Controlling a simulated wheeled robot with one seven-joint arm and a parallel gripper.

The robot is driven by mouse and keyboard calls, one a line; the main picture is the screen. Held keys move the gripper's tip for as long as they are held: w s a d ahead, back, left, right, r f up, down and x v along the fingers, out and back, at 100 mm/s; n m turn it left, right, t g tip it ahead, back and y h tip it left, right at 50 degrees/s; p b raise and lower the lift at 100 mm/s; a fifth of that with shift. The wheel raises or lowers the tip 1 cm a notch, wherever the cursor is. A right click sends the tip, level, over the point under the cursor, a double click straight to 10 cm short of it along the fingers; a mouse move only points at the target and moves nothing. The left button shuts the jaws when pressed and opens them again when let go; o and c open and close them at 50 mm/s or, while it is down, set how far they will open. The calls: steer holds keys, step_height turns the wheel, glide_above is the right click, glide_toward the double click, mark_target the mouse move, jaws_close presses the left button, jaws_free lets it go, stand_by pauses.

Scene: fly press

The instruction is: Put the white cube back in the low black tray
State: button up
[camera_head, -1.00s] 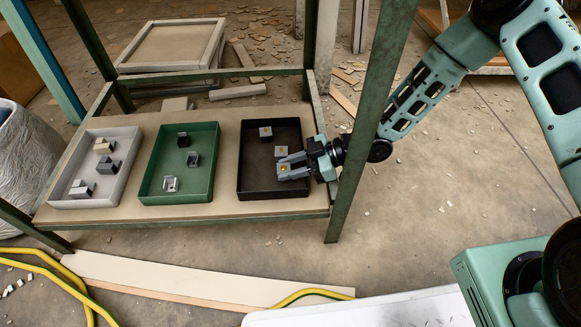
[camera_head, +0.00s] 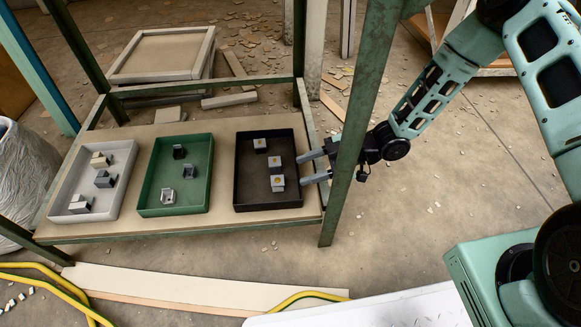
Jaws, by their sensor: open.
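The low black tray (camera_head: 238,177) stands at the right end of the tabletop. Several small white or light grey blocks show in it: a white cube (camera_head: 278,183) with a yellow spot on top sits near the right front, another cube (camera_head: 275,161) sits just behind it, and a third (camera_head: 260,146) is near the back. My gripper (camera_head: 304,169) is open and empty at the tray's right wall, its two fingers pointing left toward the cubes and apart from them. A green post hides part of the gripper's body.
A green tray (camera_head: 143,196) in the middle and a light grey tray (camera_head: 58,212) at the left hold other blocks. The slanted green table post (camera_head: 352,120) stands close in front of my wrist. Yellow hoses (camera_head: 60,279) and a board (camera_head: 190,285) lie on the floor in front.

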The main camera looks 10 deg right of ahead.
steer(key=p+v, duration=0.1)
steer(key=v, duration=0.4)
steer(key=shift+f, duration=0.1)
stand_by(0.4)
